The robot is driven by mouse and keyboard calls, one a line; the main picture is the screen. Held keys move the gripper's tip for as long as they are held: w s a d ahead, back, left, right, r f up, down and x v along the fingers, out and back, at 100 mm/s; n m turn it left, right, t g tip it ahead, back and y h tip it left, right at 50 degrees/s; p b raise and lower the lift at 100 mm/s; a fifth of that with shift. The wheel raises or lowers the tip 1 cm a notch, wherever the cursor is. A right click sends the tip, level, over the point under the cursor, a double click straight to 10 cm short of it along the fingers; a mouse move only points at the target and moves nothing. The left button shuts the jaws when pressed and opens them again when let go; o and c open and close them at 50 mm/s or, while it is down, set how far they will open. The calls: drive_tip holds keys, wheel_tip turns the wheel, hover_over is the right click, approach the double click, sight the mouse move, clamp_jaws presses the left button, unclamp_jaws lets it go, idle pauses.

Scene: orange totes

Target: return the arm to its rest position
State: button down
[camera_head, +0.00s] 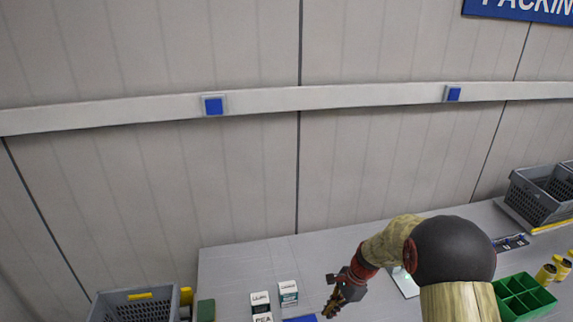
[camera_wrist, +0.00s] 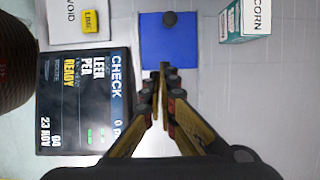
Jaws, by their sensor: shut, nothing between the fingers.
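My arm reaches in from the lower right of the head view, and my gripper (camera_head: 334,301) hangs above the grey table (camera_head: 232,268). In the wrist view my gripper (camera_wrist: 163,72) points down the middle with its fingertips together and nothing between them. A strip of the blue mat also shows in the head view (camera_head: 300,318).
A dark screen (camera_wrist: 83,105) reading "CHECK" and a CORN box (camera_wrist: 243,20) flank the mat. Small boxes (camera_head: 288,293), a grey crate (camera_head: 140,307), a green divided tray (camera_head: 524,297) and another crate (camera_head: 542,194) stand on the table. A wall runs behind.

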drive_tip(key=s+d+r+n+t+h+b, duration=0.2)
drive_tip(key=s+r+n+b, duration=0.3)
drive_tip(key=s+r, duration=0.5)
drive_tip(key=s+d+r+n+t+h+b, duration=0.1)
drive_tip(key=s+r+n+t+b, duration=0.3)
drive_tip(key=s+r+n, duration=0.6)
drive_tip(key=s+h+b, duration=0.1)
drive_tip(key=s+b, duration=0.1)
drive_tip(key=s, duration=0.6)
drive_tip(key=shift+d+r+n, duration=0.15)
drive_tip(key=shift+d+n, duration=0.15)
drive_tip(key=shift+d, duration=0.05)
